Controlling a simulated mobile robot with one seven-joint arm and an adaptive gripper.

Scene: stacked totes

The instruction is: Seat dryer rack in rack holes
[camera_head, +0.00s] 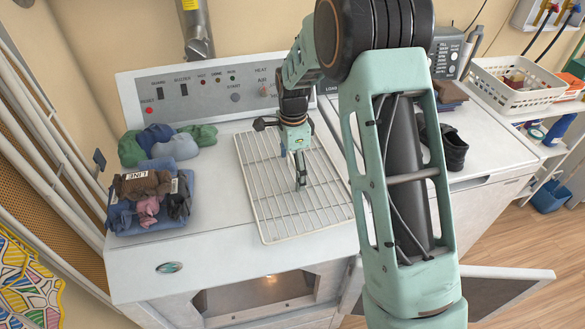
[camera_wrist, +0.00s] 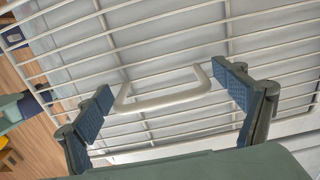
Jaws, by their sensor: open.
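The white wire dryer rack (camera_head: 285,213) lies flat on top of the dryer (camera_head: 225,262) in the head view. In the wrist view, the rack (camera_wrist: 130,38) fills most of the picture, with a raised loop handle (camera_wrist: 165,103) near the middle. My gripper (camera_head: 299,182) is over the rack. In the wrist view, my gripper (camera_wrist: 163,97) is open, with its blue finger pads on either side of the handle and apart from it. The rack holes are not visible to me in either view.
Folded clothes (camera_head: 150,205) and rolled cloths (camera_head: 165,143) sit left of the rack. Dark shoes (camera_head: 455,150) and a white basket (camera_head: 515,85) are to the right. The dryer's front opening (camera_head: 270,292) is below, with an open door (camera_head: 505,285) at the lower right.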

